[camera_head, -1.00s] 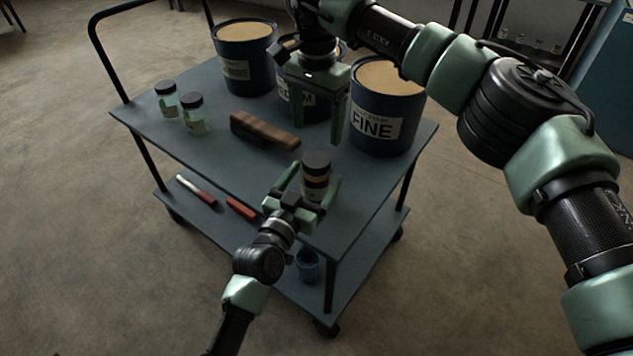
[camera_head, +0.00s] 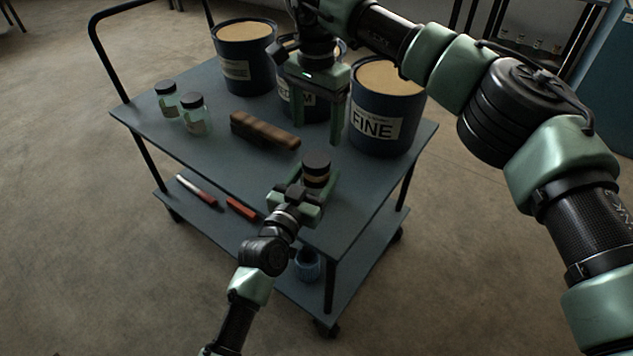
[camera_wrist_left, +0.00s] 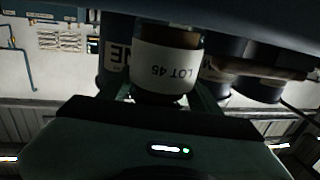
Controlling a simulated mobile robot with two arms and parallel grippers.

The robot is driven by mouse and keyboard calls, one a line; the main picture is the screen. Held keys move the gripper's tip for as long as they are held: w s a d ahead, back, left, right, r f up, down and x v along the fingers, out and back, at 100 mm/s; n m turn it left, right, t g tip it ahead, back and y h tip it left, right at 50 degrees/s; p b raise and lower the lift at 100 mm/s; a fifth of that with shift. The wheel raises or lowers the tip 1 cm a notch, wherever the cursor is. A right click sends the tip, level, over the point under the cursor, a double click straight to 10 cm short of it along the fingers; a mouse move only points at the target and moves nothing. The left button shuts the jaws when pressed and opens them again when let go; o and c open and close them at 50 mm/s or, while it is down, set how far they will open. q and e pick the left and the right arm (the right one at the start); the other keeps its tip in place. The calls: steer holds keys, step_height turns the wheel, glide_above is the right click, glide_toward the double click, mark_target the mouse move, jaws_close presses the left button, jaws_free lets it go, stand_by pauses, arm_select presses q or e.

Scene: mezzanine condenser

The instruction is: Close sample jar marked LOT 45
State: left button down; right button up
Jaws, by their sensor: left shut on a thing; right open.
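The jar marked LOT 45 (camera_wrist_left: 165,68) shows upside down in the left wrist view, its label facing the camera. In the head view the jar (camera_head: 316,170) stands at the cart's near edge with a dark lid on or over its top; I cannot tell whether the lid is seated. My left gripper (camera_head: 312,186) is shut on the jar, low on its body, with a finger on each side. My right gripper (camera_head: 318,125) is open and empty, pointing down above the cart, behind the jar and in front of the bins.
The cart top (camera_head: 225,165) also holds a brown brush-like block (camera_head: 264,131), two pale jars with dark lids (camera_head: 194,115), and dark bins, one marked FINE (camera_head: 385,108). The lower shelf holds red-handled tools (camera_head: 242,208) and a blue cup (camera_head: 307,265).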

mark_target(316, 158)
steer(key=m, duration=1.3)
steer(key=shift+f, duration=4)
steer(key=c, duration=1.5)
steer(key=o, duration=1.6)
